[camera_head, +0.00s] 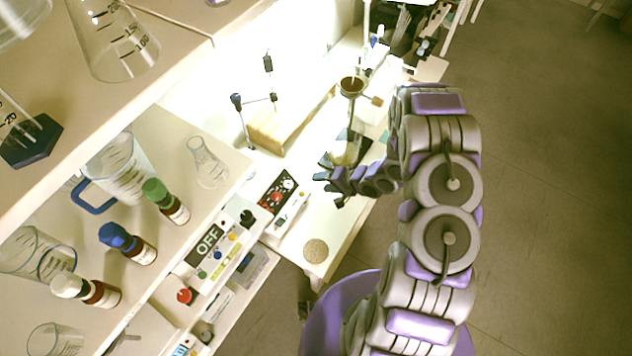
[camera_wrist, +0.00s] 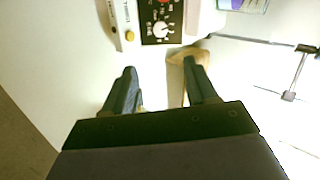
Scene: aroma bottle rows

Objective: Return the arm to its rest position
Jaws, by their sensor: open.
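My arm reaches forward over the white bench from the lower right in the head view. My gripper (camera_head: 332,180) is over the bench, near a control box with a dial (camera_head: 275,193). In the wrist view my gripper (camera_wrist: 159,72) has its two dark fingers apart, with nothing held between them. A tan object (camera_wrist: 188,55) shows behind the right finger; I cannot tell whether it touches. The same dial panel (camera_wrist: 160,22) is ahead of the fingers.
A wooden-based stand (camera_head: 280,130) and a round cork-coloured disc (camera_head: 315,250) are on the bench. Open floor (camera_head: 560,200) lies right.

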